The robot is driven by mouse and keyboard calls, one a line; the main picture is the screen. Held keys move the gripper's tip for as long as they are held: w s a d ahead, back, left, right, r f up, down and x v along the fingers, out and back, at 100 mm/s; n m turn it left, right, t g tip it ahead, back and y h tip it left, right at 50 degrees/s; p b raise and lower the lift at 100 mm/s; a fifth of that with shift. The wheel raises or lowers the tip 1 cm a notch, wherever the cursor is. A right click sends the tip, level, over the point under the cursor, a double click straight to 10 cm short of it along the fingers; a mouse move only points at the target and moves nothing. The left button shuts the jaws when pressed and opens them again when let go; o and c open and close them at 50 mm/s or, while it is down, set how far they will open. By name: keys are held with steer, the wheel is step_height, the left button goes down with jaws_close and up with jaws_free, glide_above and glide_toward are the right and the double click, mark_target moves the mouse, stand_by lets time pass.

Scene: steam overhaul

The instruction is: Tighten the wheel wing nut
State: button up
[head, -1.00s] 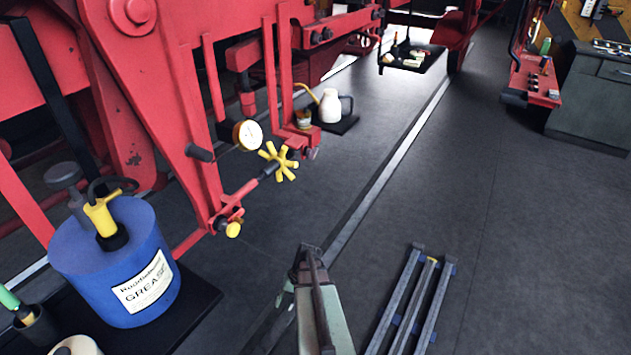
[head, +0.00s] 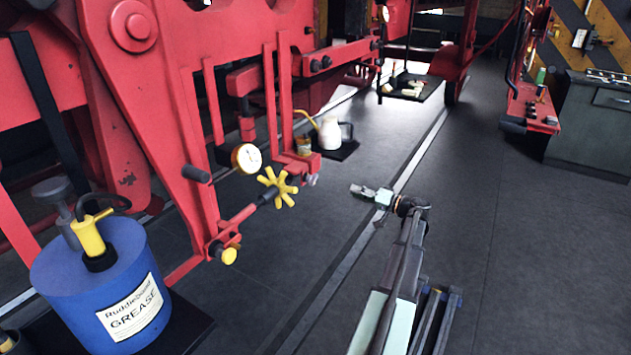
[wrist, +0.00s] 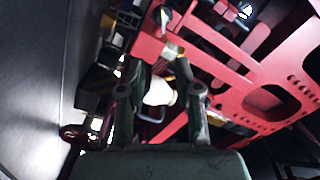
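A yellow star-shaped hand wheel (head: 278,187), which looks like the wheel wing nut, sits on a dark shaft on the red frame, below and right of a round gauge (head: 247,158). My gripper (head: 356,189) is to the right of the wheel in the head view, pointing left towards the red frame, with a clear gap between them. In the wrist view the two fingers of my gripper (wrist: 160,75) stand apart with nothing held between them. I cannot make out the yellow wheel clearly in the wrist view.
A blue grease tub (head: 105,285) stands at the lower left. A yellow knob (head: 229,256) is low on the red frame. A white can (head: 330,133) stands on a dark mat behind the wheel. The grey floor right of my arm is mostly clear.

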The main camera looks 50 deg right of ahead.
steer(key=p, duration=0.4)
glide_toward(315, 178)
steer(key=shift+n, duration=0.4)
steer(key=w, duration=0.6)
steer(key=w+a, duration=0.1)
steer(key=w, duration=0.3)
steer(key=shift+f, duration=0.25)
jaws_close()
